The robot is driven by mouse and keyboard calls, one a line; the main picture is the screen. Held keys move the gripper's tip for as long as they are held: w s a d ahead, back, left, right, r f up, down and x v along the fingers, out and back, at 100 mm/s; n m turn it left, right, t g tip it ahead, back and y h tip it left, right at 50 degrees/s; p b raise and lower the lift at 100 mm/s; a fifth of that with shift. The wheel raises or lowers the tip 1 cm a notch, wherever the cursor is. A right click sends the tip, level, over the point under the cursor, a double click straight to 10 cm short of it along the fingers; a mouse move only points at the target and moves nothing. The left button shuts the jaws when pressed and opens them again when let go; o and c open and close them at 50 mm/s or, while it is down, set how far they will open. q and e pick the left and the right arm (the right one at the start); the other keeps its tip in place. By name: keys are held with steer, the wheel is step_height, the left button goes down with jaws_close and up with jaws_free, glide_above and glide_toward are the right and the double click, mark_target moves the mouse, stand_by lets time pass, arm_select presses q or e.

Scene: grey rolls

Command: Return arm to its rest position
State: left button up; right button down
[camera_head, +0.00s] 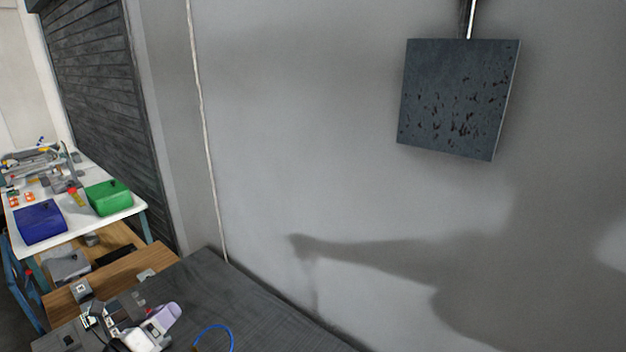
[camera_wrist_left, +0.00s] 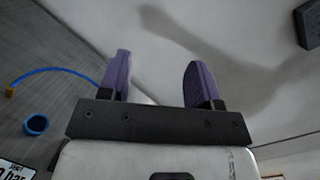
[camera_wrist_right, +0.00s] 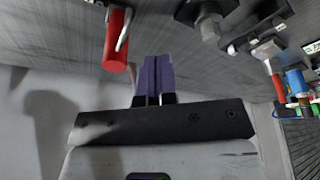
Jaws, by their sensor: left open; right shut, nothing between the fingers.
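My left gripper (camera_head: 168,318) is at the bottom left of the head view, over the dark table. In the left wrist view (camera_wrist_left: 157,78) its two purple fingers stand wide apart with nothing between them. My right gripper is outside the head view. In the right wrist view (camera_wrist_right: 152,78) its purple fingers are pressed together and hold nothing. A red cylinder (camera_wrist_right: 117,42) is just left of these fingers in the picture; I cannot tell whether they touch. No grey rolls are clearly recognisable.
The dark table (camera_head: 235,300) meets a grey wall (camera_head: 300,150). A blue cable (camera_head: 215,326) lies right of my left gripper. A blue cup-like piece (camera_wrist_left: 36,124) is nearby. A white table (camera_head: 82,225) with a blue box (camera_head: 40,222) and green box (camera_head: 108,198) stands far left.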

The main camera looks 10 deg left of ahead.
arm_select(q)
step_height(320, 180, up, 7)
steer(key=s+d+n+t+y, duration=0.1)
steer(key=s+d+n+y, duration=0.1)
steer(key=n+y, duration=1.35)
steer(key=s+d+f+n+g+h, duration=0.9)
steer(key=s+d+f+n, duration=0.25)
steer(key=s+f, duration=0.45)
steer(key=s+d+f+n+g+h, duration=0.1)
steer(key=s+d+f+g, duration=0.15)
steer(key=s+f, duration=0.55)
steer(key=s+d+f+n+g, duration=0.2)
steer(key=s+f+g, duration=0.3)
steer(key=s, duration=0.5)
step_height(320, 180, up, 20)
steer(key=t+p, duration=0.1)
steer(key=p, duration=1.9)
steer(key=shift+s+a+f+p, duration=0.15)
steer(key=shift+s+f+p, duration=0.1)
steer(key=shift+s+p, duration=0.1)
